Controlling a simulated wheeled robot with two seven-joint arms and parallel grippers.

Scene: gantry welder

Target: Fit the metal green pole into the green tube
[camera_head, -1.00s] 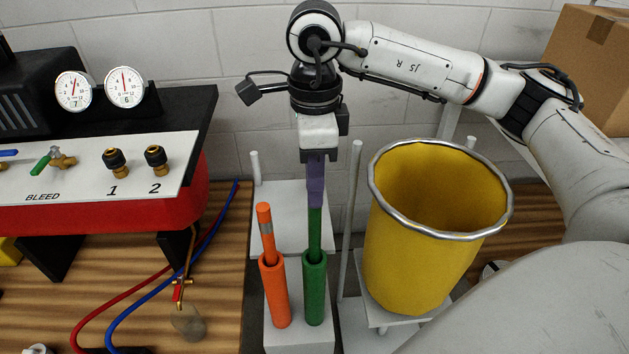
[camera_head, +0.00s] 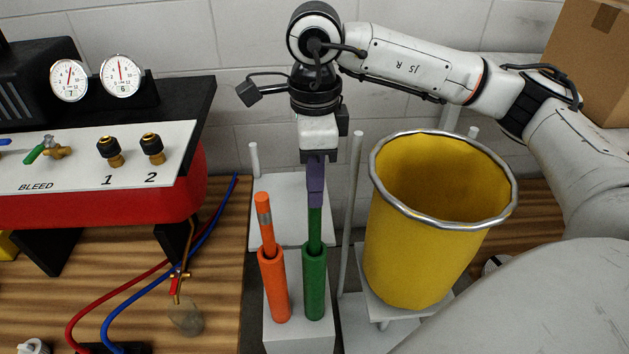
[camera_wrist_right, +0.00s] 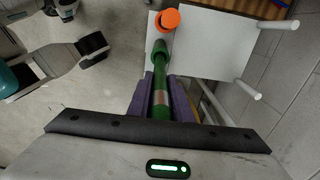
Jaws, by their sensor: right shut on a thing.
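The green pole (camera_head: 315,226) stands upright with its lower end inside the mouth of the green tube (camera_head: 315,287). My right gripper (camera_head: 316,180) is above the tube, its purple fingers shut on the pole's upper part. In the right wrist view the fingers (camera_wrist_right: 161,97) lie on both sides of the pole (camera_wrist_right: 160,100), which has a metallic band. The pole runs to the tube (camera_wrist_right: 160,50) there. How deep the pole sits inside the tube is hidden. My left gripper is not in view.
An orange tube (camera_head: 274,287) holding an orange pole (camera_head: 265,227) stands just left of the green tube. A yellow bin (camera_head: 420,245) with a metal rim is close on the right. A thin grey post (camera_head: 352,215) stands between. A red gauge panel (camera_head: 100,195) is at left.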

